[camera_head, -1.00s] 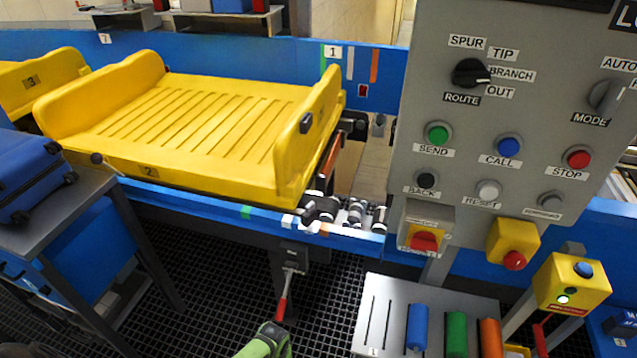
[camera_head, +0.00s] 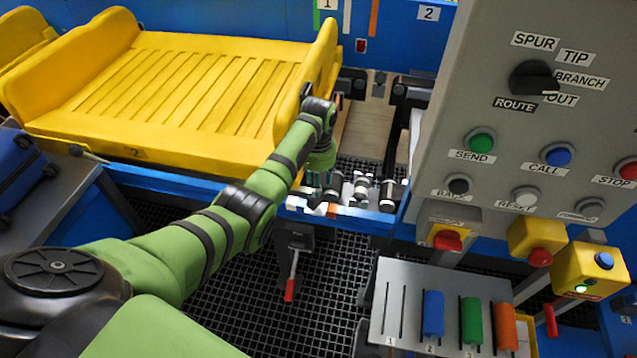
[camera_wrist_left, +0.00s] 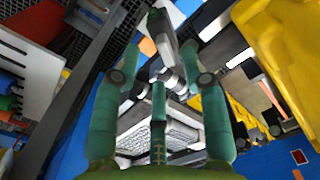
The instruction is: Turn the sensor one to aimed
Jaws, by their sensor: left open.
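Small black-and-white cylindrical parts (camera_head: 361,187) sit in a row at the near conveyor edge, right of the yellow tray; they also show between my fingers in the left wrist view (camera_wrist_left: 172,82). I cannot tell which of them, if any, is sensor one or how it is aimed. My left gripper (camera_head: 322,183) reaches down over the left end of this row, partly hidden by its own wrist. In the left wrist view its green fingers (camera_wrist_left: 160,62) are spread apart, with nothing clearly held. My right gripper is not in view.
The yellow tray (camera_head: 190,42) rests on the conveyor close beside my left wrist. A grey control panel (camera_head: 470,95) stands at the right. A red-handled lever (camera_head: 290,282) hangs below the rail. A plate with coloured cylinders (camera_head: 400,318) is at the lower right.

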